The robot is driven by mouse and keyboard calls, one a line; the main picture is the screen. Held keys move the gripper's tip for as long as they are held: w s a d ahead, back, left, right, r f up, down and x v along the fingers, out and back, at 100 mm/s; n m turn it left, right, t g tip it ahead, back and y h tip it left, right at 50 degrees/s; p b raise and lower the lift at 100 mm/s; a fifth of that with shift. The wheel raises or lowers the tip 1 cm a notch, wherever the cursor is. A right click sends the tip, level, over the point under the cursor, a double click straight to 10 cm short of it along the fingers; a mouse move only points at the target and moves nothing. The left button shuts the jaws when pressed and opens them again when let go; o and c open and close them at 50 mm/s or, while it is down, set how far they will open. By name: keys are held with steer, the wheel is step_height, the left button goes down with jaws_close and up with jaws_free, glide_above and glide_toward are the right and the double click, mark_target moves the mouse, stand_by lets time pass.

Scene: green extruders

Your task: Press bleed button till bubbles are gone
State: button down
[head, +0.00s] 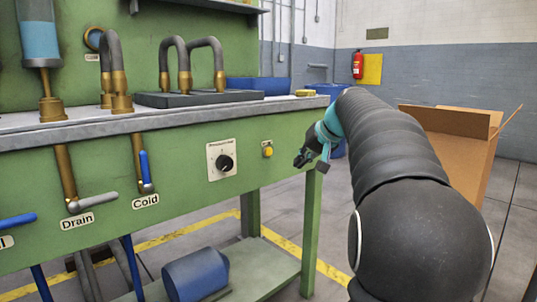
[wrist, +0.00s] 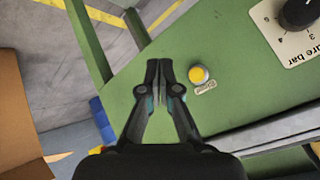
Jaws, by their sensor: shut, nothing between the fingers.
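The yellow round bleed button (head: 267,152) sits on the green front panel of the bench, right of the pressure dial. It also shows in the wrist view (wrist: 198,74), with a small label beside it that is too small to read. My gripper (head: 304,160) is to the right of the button in the head view. In the wrist view my gripper (wrist: 159,64) is shut and empty, its fingertips just left of the button and apart from it in the picture. The tube with blue liquid (head: 39,42) stands at the upper left; bubbles in it cannot be made out.
The pressure dial (head: 222,160) is on the same panel. Valve handles labelled Drain (head: 92,203) and Cold (head: 145,168) are further left. A cardboard box (head: 455,150) stands on the right behind my arm. A green leg (head: 312,235) supports the bench's right end.

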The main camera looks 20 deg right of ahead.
mark_target(269, 152)
steer(key=shift+w+a+p, duration=0.5)
steer(key=shift+w+p, duration=0.15)
steer(key=shift+w, duration=0.75)
steer(key=shift+w+a+p, duration=0.5)
steer(key=shift+w+p, duration=0.1)
steer(key=shift+w, duration=0.75)
steer(key=shift+w+a+p, duration=0.5)
steer(key=shift+w+p, duration=0.15)
steer(key=shift+w, duration=0.75)
steer(key=shift+w, duration=0.15)
steer(key=shift+w+a+p, duration=0.15)
steer(key=shift+w+p, duration=0.1)
steer(key=shift+p, duration=0.1)
steer(key=shift+w+a, duration=0.1)
steer(key=shift+w, duration=0.25)
steer(key=shift+s, duration=0.1)
steer(key=shift+s+d, duration=0.25)
steer(key=shift+s, duration=0.4)
